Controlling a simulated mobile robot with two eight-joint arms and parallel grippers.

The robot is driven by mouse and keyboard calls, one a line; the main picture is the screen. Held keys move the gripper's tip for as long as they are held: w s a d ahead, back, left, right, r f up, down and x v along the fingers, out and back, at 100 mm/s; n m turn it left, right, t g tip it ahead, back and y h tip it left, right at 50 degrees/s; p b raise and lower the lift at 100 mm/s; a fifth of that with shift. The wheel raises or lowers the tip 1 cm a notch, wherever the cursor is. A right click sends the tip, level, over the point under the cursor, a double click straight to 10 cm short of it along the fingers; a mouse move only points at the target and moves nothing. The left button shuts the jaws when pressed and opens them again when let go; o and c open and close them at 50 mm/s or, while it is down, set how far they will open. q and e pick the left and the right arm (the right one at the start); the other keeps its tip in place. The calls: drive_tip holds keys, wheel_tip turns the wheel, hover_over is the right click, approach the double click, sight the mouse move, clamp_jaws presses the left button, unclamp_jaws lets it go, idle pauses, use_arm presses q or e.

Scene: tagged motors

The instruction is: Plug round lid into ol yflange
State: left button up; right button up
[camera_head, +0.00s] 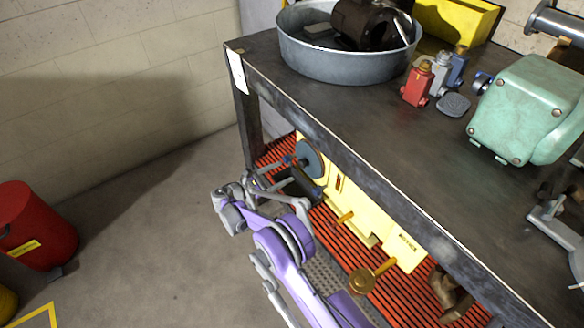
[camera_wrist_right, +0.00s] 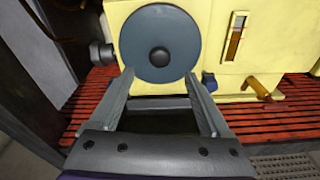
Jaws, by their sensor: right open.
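A round blue-grey disc with a dark central knob, which looks like the round lid (camera_head: 309,159), stands upright against the yellow machine (camera_head: 367,215) under the table. In the right wrist view the lid (camera_wrist_right: 160,25) faces me; I cannot tell whether it is seated in a flange. The yellow machine (camera_wrist_right: 258,50) extends to its right. My right gripper (camera_head: 297,183) is on the purple arm, just in front of the lid. In the wrist view its fingers (camera_wrist_right: 159,74) are spread, with nothing between them, near the lid's lower edge. My left gripper is not in view.
The dark table (camera_head: 360,125) overhangs the machine. On it are a metal tub (camera_head: 345,68), a red block (camera_head: 417,85), a small dark round piece (camera_head: 453,104) and a green motor (camera_head: 530,105). Red slats (camera_head: 395,292) lie below. A red barrel (camera_head: 35,225) stands left; the floor between is clear.

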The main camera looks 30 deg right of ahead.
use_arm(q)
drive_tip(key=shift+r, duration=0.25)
use_arm(e)
drive_tip(key=shift+s+a+r, duration=0.1)
drive_tip(key=shift+a, duration=0.75)
drive_tip(key=shift+s+a+r, duration=0.1)
drive_tip(key=shift+a, duration=0.75)
drive_tip(key=s+a+r+m+y, duration=0.1)
drive_tip(key=s+r+m+y, duration=0.7)
drive_tip(key=s+r, duration=0.6)
drive_tip(key=s+a+f+m+t+y, duration=0.15)
drive_tip(key=s+a+m+y, duration=0.3)
drive_tip(key=s, duration=0.75)
drive_tip(key=s+a+f+m+t+y, duration=0.15)
drive_tip(key=s+a+m+y, duration=0.35)
drive_tip(key=s, duration=0.8)
use_arm(q)
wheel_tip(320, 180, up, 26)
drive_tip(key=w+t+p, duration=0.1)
drive_tip(key=p, duration=2.2)
use_arm(e)
wheel_tip(320, 180, up, 26)
drive_tip(key=w+t, duration=0.1)
drive_tip(key=shift+w+a+r+h, duration=0.25)
drive_tip(key=shift+w+a+h, duration=0.1)
drive_tip(key=shift+h, duration=0.1)
